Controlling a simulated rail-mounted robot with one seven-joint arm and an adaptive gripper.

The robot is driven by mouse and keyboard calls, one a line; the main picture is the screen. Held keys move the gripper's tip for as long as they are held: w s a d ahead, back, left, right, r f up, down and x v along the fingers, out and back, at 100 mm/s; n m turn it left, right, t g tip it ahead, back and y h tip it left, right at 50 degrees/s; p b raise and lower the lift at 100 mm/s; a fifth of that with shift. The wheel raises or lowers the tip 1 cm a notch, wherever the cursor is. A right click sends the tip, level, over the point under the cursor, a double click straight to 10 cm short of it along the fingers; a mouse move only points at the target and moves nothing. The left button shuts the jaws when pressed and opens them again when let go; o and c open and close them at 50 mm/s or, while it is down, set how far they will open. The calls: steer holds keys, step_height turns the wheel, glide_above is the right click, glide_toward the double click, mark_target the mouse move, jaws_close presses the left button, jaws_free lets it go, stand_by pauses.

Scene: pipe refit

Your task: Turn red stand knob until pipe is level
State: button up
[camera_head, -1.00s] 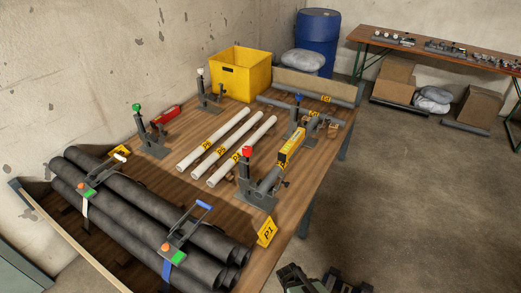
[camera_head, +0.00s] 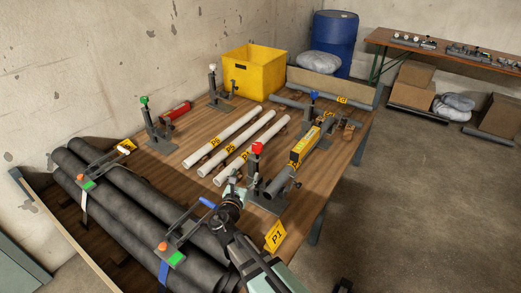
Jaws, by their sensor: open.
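The red knob (camera_head: 257,149) tops an upright dark stand (camera_head: 253,170) near the table's front right. A grey pipe (camera_head: 277,187) runs from this stand back to the stand with the blue knob (camera_head: 314,97). A yellow level (camera_head: 304,147) lies along the pipe; its bubble is too small to read. I cannot tell the pipe's exact tilt. My gripper (camera_head: 236,182) is open and empty, just left of the red-knob stand and lower than the knob in the picture. Its fingers are small and partly merge with the dark stand, so contact cannot be told.
White pipes (camera_head: 222,138) lie left of the stand. The green-knob stand (camera_head: 147,120) and white-knob stand (camera_head: 213,85) are farther back. Black pipes (camera_head: 120,185) with clamps fill the left front. A yellow P1 sign (camera_head: 275,236) stands at the table edge. The floor at right is open.

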mark_target(256, 151)
steer(key=w+d+p, duration=0.1)
steer(key=w, duration=0.4)
steer(key=w+d+p, duration=0.1)
steer(key=w, duration=0.5)
steer(key=w+d+p, duration=0.1)
steer(key=w, duration=0.4)
steer(key=shift+w+d+p, duration=0.15)
steer(key=shift+w+p, duration=0.2)
steer(key=shift+w, duration=0.05)
steer(key=c, duration=1.2)
